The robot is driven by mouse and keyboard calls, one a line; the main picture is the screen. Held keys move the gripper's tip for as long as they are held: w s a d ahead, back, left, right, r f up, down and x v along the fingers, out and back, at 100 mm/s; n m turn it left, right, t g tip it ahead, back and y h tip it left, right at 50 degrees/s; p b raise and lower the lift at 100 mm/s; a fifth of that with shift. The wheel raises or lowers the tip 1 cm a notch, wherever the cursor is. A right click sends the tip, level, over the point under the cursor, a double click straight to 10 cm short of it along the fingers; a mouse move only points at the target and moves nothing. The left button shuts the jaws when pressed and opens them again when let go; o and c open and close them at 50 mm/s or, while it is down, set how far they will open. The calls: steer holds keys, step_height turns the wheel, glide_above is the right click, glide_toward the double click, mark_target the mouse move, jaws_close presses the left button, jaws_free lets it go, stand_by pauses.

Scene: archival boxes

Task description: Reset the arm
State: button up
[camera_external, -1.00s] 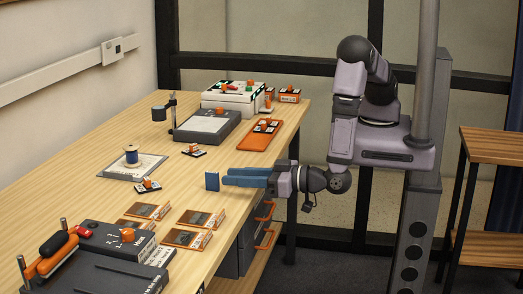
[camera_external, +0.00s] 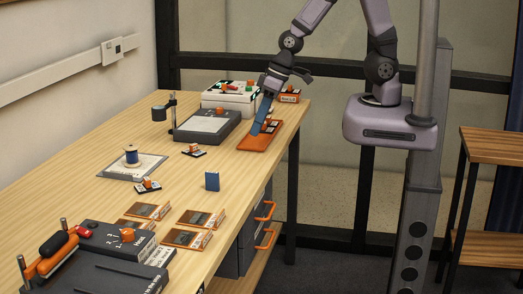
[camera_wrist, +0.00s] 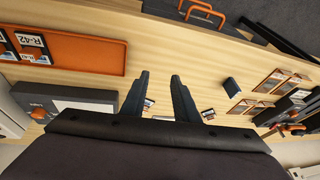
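My gripper (camera_external: 259,128) is raised at the table's far right, with its blue fingers pointing down over or in front of the orange tray (camera_external: 250,143). I cannot tell the exact gap to the tray. In the wrist view the two dark fingers (camera_wrist: 159,75) stand apart with nothing between them, so the gripper is open and empty. A small blue box (camera_external: 212,181) stands upright on the table near its right edge, apart from my gripper. It also shows in the wrist view (camera_wrist: 231,87), right of the fingers.
A grey flat-topped device (camera_external: 207,126) and a white box (camera_external: 232,96) stand at the back. A spool (camera_external: 131,156) sits on a sheet at left. Several orange-brown cards (camera_external: 187,238) and dark devices (camera_external: 118,240) lie in front. The table middle is mostly clear.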

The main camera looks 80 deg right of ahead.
steer(key=s+d+r+m+g+h, duration=0.1)
steer(key=s+d+g, duration=0.3)
steer(key=s+d, duration=0.7)
steer(key=shift+s+d+r+h+p, duration=0.25)
steer(key=shift+s+r+h+p, duration=0.25)
steer(key=shift+r, duration=0.1)
